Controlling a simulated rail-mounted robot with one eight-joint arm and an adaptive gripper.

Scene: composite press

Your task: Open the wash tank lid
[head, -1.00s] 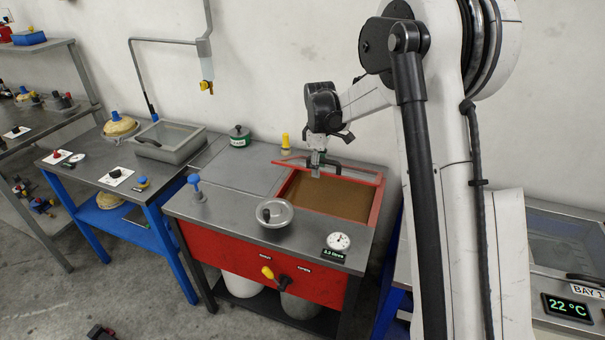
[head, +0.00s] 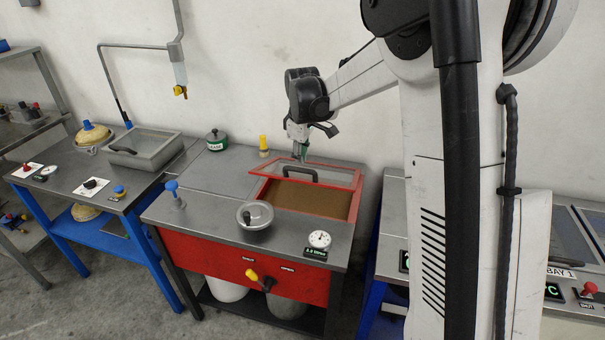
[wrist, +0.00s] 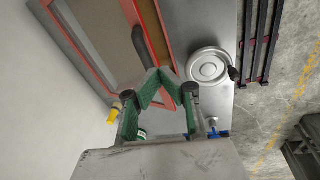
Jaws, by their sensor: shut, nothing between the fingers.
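The wash tank (head: 190,250) is a red-fronted bench with a grey top. Its red-rimmed opening shows brown contents (head: 308,198). The lid (head: 335,176), a clear panel in a red frame with a dark handle (head: 287,173), stands partly raised at the back of the opening. My gripper (head: 301,157) is shut and empty, at the lid's upper edge near the handle. In the wrist view the closed green-padded fingers (wrist: 158,80) are close to the dark handle (wrist: 145,45). I cannot tell whether they touch the handle or lid.
A round grey lidded pot (head: 255,215) and a dial gauge (head: 319,240) sit in front of the opening. A blue valve knob (head: 172,190) is at the left. A yellow-topped post (head: 263,145) and a green tin (head: 215,140) stand behind. Another grey bench is at the right.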

